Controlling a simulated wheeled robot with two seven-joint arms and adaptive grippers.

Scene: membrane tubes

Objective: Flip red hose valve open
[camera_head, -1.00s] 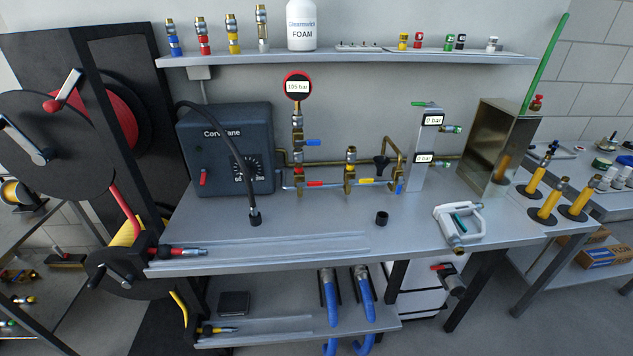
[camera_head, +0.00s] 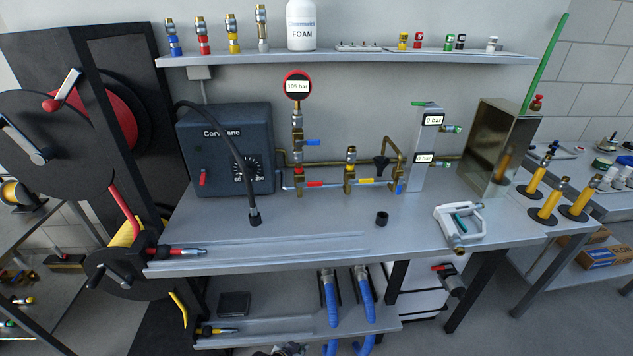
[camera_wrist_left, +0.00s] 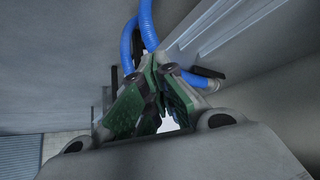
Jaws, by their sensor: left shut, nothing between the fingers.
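The red hose (camera_head: 123,212) hangs from the reel at the left and leads to the bench. Its end fitting (camera_head: 190,251), with red and black parts and a metal tip, lies at the bench's front left corner. A short red lever (camera_head: 314,184) sits on the brass pipework at the back, lying along the pipe. My left gripper (camera_wrist_left: 152,78) shows in the left wrist view with its green-padded fingers shut and empty. It is close to blue hoses (camera_wrist_left: 148,22) and well apart from the red hose. My right gripper is not in view.
The bench's front middle is mostly clear.

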